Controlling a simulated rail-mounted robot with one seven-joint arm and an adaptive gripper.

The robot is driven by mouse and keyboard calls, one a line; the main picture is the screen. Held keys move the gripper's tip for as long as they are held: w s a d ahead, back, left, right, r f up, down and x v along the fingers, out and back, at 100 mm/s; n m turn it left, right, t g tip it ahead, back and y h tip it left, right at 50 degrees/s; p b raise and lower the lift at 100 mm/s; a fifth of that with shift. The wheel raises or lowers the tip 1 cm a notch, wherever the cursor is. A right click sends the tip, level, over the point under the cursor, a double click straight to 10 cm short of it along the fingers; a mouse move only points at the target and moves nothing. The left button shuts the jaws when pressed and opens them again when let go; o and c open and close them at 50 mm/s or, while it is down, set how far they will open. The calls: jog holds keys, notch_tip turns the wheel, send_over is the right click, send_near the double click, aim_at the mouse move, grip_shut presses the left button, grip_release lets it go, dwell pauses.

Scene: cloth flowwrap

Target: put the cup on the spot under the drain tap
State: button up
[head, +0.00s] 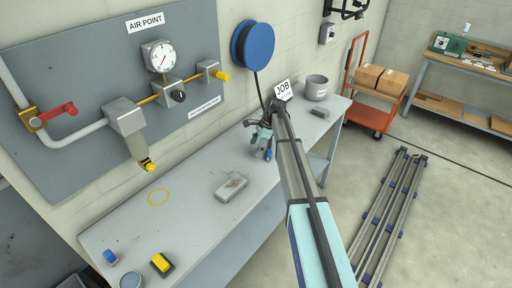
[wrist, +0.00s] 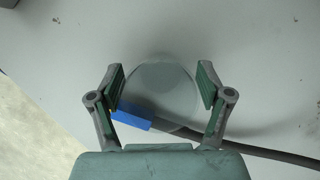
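A pale, see-through round cup (wrist: 162,88) shows in the wrist view on the grey bench, between the two fingers of my gripper (wrist: 161,80). The fingers are open, one on each side, with a small gap at each; I see no clear contact. In the head view my gripper (head: 262,138) is low over the bench's far part, and the cup is hard to make out there. The drain tap (head: 149,165) has a yellow end and hangs below the grey block on the wall panel.
A blue piece (wrist: 132,119) and a dark hose (wrist: 255,150) lie close by the cup. A grey block (head: 231,187) lies on the bench between ring and gripper. A grey pot (head: 316,87) stands at the back. A yellow-topped item (head: 162,264) and round tin (head: 131,280) are near the front.

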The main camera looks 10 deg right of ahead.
jog(key=b+v, duration=0.3)
jog(key=v, duration=0.7)
jog(key=shift+r, duration=0.4)
jog(key=shift+o, duration=0.7)
jog(key=shift+b+v, duration=0.35)
jog(key=shift+v, duration=0.45)
jog(key=shift+d+f, duration=0.1)
